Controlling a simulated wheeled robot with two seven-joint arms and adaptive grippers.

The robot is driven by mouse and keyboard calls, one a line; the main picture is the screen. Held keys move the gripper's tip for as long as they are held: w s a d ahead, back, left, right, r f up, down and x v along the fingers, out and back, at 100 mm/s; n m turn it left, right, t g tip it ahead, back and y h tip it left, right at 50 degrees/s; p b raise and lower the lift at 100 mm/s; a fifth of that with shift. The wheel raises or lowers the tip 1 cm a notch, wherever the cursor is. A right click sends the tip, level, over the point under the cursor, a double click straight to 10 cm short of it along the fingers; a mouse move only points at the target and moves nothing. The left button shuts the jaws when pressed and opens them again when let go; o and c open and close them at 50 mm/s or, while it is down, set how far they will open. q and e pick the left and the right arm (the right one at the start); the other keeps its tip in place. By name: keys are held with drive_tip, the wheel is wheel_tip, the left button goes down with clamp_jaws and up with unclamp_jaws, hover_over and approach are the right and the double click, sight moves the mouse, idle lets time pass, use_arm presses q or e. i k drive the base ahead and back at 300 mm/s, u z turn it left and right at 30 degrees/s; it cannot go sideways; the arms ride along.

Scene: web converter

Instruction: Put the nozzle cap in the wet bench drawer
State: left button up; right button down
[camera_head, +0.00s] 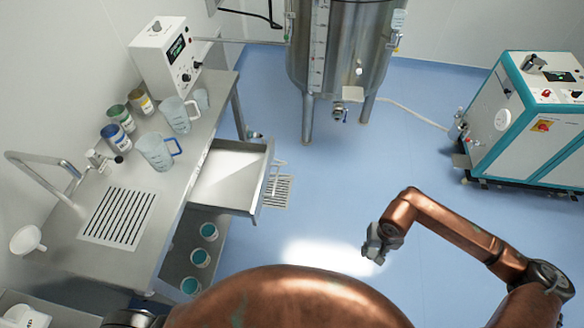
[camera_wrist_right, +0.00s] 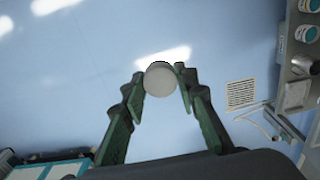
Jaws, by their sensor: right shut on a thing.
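My right gripper (camera_head: 376,246) hangs over the open floor, to the right of the wet bench. In the right wrist view, its fingers (camera_wrist_right: 160,82) are shut on a round pale grey nozzle cap (camera_wrist_right: 159,77), held between the tips. In the head view the cap is too small or hidden to make out. The wet bench drawer (camera_head: 228,181) is pulled open, and its bare metal bottom shows no contents. The gripper is apart from the drawer, to its right and nearer the camera. My left gripper is not in view.
The bench top (camera_head: 172,205) holds jugs, jars, a tap and a white control box (camera_head: 163,58). Lidded tubs (camera_head: 200,258) stand on the shelf below. A steel tank (camera_head: 342,45) and a teal-white machine (camera_head: 530,115) stand beyond. The blue floor between drawer and gripper is clear.

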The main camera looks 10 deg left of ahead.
sight(232, 179)
drive_tip(key=u, duration=1.6)
drive_tip(key=i, duration=1)
drive_tip(key=u, duration=0.05)
